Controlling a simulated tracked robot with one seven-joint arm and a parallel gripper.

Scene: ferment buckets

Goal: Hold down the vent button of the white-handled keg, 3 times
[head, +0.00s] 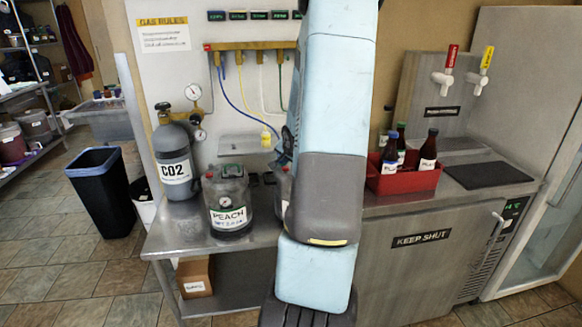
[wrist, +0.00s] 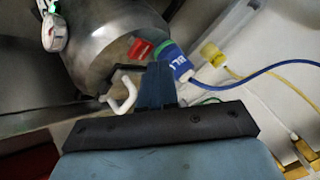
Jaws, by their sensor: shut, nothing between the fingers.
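In the wrist view a grey metal keg (wrist: 105,40) fills the upper left, with a white bent handle (wrist: 127,95) on its top. A red part (wrist: 140,48) sits on the keg top beside a blue connector (wrist: 176,62); I cannot tell whether the red part is the vent button. My gripper (wrist: 157,70) is shut and empty, and its tips appear between the white handle and the blue connector. I cannot tell if they touch anything. In the head view my arm hides most of this keg (head: 281,186) and my gripper.
The PEACH keg (head: 228,202) and the CO2 cylinder (head: 175,165) stand to the left on the steel bench (head: 180,238). A red bottle crate (head: 405,181) is on the right. A blue hose (wrist: 250,70) and a yellow connector (wrist: 212,55) lie near my gripper.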

